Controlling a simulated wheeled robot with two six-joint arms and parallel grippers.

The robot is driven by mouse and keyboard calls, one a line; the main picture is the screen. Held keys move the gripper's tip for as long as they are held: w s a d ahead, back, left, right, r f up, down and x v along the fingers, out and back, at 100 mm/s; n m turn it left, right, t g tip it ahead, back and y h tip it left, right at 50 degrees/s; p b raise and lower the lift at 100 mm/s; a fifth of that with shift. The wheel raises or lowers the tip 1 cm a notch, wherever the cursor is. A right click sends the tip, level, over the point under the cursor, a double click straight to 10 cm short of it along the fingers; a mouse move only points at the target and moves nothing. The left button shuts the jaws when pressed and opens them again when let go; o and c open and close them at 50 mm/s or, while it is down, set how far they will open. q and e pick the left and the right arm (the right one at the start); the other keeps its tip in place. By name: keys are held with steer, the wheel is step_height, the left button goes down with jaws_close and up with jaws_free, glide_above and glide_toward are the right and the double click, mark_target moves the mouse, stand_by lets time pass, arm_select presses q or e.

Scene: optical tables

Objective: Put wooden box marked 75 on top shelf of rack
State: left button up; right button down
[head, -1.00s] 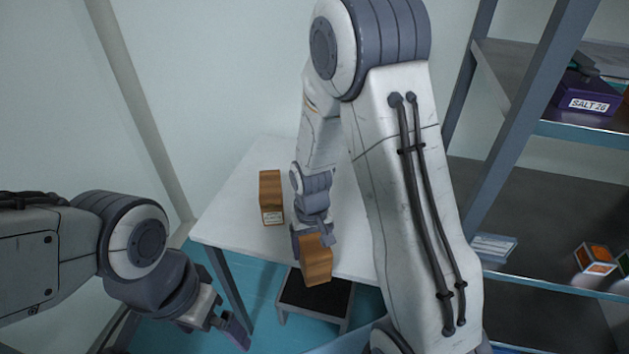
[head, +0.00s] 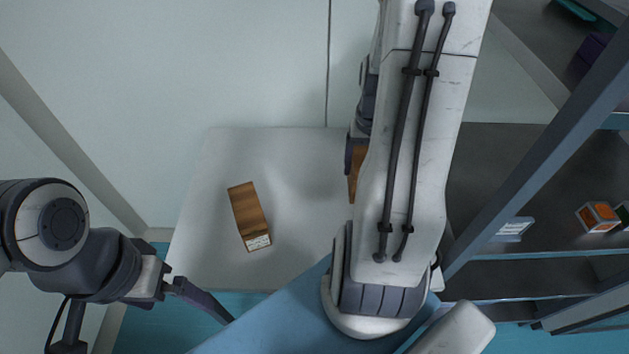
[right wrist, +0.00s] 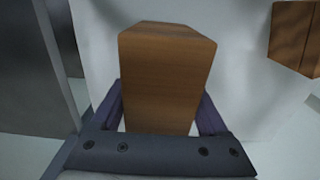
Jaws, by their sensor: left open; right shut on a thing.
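My right gripper (right wrist: 165,115) is shut on a wooden box (right wrist: 165,75), with a purple finger on each side of it. In the head view this held box (head: 355,170) is mostly hidden behind my right arm. Its label does not show, so I cannot tell its number. A second wooden box (head: 249,216) lies on the white table with a small white label too small to read; it also shows at the right wrist view's upper right (right wrist: 295,35). The rack (head: 560,160) stands at the right. My left gripper (head: 205,300) is open and empty, low at the left.
An orange-and-white cube (head: 598,217) and a small clear-and-white item (head: 513,228) sit on a rack shelf. A dark purple box (head: 592,50) sits higher up. A slanting rack post is close to my right arm. The white table (head: 290,160) is mostly bare.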

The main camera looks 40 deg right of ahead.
steer(key=w+a+f, duration=0.2)
steer(key=f, duration=0.1)
steer(key=w+a+f+p, duration=0.1)
steer(key=w+f, duration=0.1)
steer(key=w+a+f, duration=0.2)
steer(key=f, duration=0.1)
steer(key=shift+w+a+f, duration=0.1)
steer(key=shift+a+f, duration=0.25)
steer(key=shift+f, duration=0.15)
steer(key=shift+f, duration=0.2)
jaws_free()
steer(key=shift+r, duration=0.1)
